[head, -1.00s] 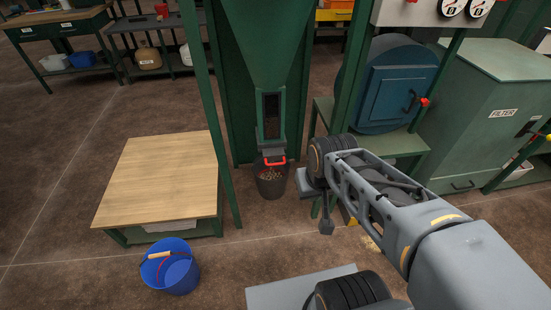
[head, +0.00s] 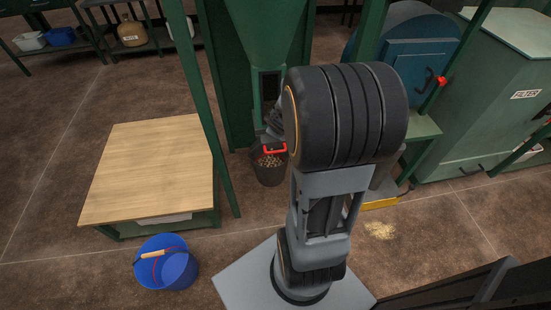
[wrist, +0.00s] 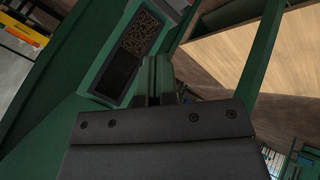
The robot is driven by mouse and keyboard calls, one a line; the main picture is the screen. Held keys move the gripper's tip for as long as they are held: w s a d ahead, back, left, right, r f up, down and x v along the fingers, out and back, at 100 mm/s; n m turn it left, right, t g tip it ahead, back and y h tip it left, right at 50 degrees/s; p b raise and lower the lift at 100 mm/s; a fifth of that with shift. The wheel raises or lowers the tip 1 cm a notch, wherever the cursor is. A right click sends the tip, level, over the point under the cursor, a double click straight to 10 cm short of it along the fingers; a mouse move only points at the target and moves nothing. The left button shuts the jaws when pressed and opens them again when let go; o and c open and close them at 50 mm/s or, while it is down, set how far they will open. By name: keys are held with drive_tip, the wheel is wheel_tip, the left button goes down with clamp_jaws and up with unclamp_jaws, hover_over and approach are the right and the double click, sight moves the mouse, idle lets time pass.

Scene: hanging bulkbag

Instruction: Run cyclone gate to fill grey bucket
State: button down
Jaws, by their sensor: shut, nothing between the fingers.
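The green cyclone (head: 262,40) stands at the centre of the head view and narrows to an outlet. Its slide gate has a red handle (head: 275,151). The grey bucket (head: 270,176) stands on the floor below the outlet and holds light brown bits. My gripper (wrist: 157,78) is shut and empty in the wrist view, close to the cyclone's outlet. In the head view it is mostly hidden behind my arm, near the gate; I cannot tell whether it touches the handle. A sight window (wrist: 137,38) in the wrist view shows brown material in its upper part and darkness below.
A wooden-topped table (head: 150,165) stands left of the bucket. A blue bucket (head: 166,263) is on the floor in front of it. A green post (head: 206,110) rises between table and cyclone. A filter cabinet (head: 500,90) stands right. Spilled material (head: 380,230) lies on the floor.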

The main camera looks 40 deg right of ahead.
drive_tip(key=s+d+f+n+t+y+b, duration=0.1)
drive_tip(key=d+f+n+y+b, duration=0.15)
drive_tip(key=f, duration=0.65)
drive_tip(key=s+d+f+n+t+y+b, duration=0.15)
drive_tip(key=f+n+y, duration=0.25)
drive_tip(key=f, duration=0.5)
drive_tip(key=w+f+b, duration=0.4)
drive_tip(key=w+f, duration=0.2)
drive_tip(key=w, duration=0.2)
drive_tip(key=shift+w+f+g, duration=0.15)
drive_tip(key=shift+w+g, duration=0.2)
drive_tip(key=shift+w, duration=0.05)
drive_tip(key=shift+d, duration=0.1)
